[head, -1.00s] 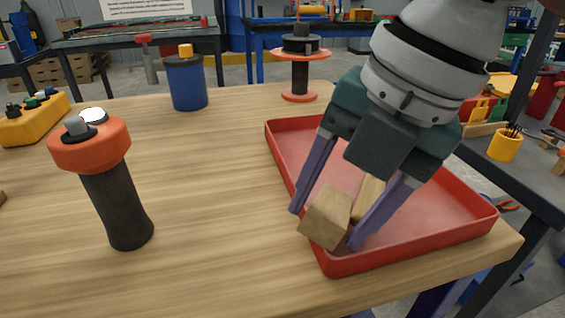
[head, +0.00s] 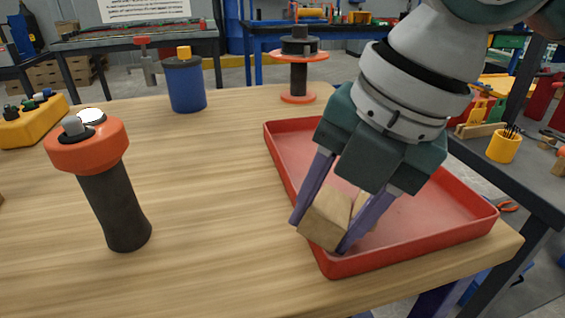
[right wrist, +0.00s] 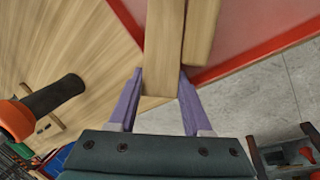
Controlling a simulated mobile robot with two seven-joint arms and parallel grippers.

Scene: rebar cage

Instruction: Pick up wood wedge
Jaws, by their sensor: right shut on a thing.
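The wood wedge (head: 325,216) is a light brown block at the near left corner of the red tray (head: 447,238). My right gripper (head: 318,234) points down over that corner and is shut on the wedge, one purple finger on each side. In the right wrist view the wedge (right wrist: 164,55) runs up from between the fingers. A second wooden piece (right wrist: 201,32) lies close beside it, mostly hidden behind a finger in the head view. I cannot tell whether the wedge is clear of the tray. My left gripper is not in view.
A black-handled tool with an orange collar (head: 88,147) stands upright on the left of the wooden table. A blue canister (head: 185,84) and an orange-and-black spool (head: 298,68) stand at the back. The table between them is clear.

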